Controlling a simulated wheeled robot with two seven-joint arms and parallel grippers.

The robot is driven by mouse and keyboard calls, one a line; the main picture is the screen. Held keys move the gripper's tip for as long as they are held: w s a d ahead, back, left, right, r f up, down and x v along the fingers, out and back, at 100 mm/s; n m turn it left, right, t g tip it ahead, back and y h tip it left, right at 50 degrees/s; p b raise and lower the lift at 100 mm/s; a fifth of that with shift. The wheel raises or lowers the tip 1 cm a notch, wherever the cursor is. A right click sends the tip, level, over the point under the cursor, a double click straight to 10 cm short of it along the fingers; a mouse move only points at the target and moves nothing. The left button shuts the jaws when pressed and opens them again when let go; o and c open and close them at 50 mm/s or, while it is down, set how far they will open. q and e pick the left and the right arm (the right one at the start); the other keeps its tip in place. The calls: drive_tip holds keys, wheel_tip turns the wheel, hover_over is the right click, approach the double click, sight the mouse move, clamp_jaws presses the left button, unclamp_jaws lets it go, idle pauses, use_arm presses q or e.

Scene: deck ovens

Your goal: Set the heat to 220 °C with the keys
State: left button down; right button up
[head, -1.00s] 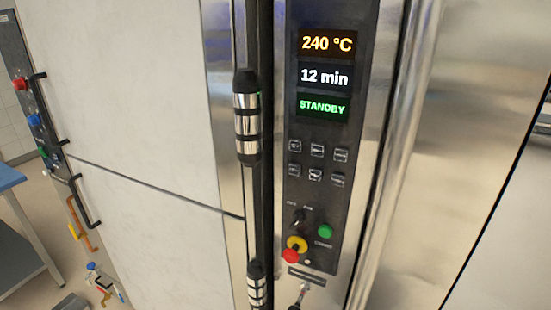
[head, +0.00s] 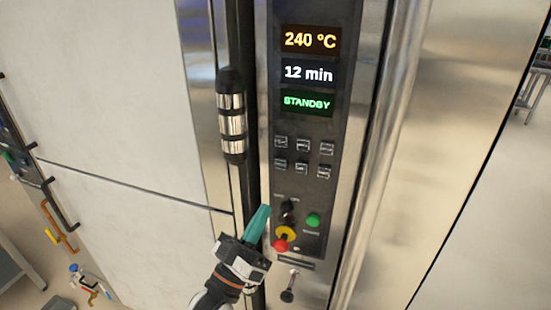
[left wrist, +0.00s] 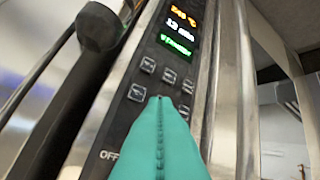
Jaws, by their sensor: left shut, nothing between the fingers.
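The oven's control panel (head: 262,110) carries a display (head: 310,40) reading 240 °C, with 12 min and a green STANDBY below. Two rows of small dark keys (head: 303,145) sit under the displays; their labels are too small to read. My left gripper (head: 262,212) is shut and empty, its teal fingers pointing up, just below and left of the lower key row. In the left wrist view the teal fingertips (left wrist: 160,100) cover part of the panel between the keys (left wrist: 148,65). I cannot tell whether they touch it. My right gripper is not in view.
A vertical door handle (head: 232,115) stands just left of the panel. Below the keys are a dark switch (head: 288,206), a green button (head: 313,220) and a red stop button (head: 281,245) on a yellow collar. A bare steel face lies right.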

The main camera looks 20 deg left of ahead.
sight(281, 164)
use_arm(q)
drive_tip(key=shift+t+h, duration=0.5)
drive_tip(key=shift+h, duration=0.1)
drive_tip(key=r, duration=0.1)
drive_tip(key=s+r, duration=0.1)
drive_tip(key=r, duration=0.2)
drive_tip(key=shift+s+a, duration=0.15)
drive_tip(key=shift+s, duration=0.15)
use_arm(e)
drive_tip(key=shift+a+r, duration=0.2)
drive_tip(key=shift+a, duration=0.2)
use_arm(q)
drive_tip(key=shift+w, duration=0.15)
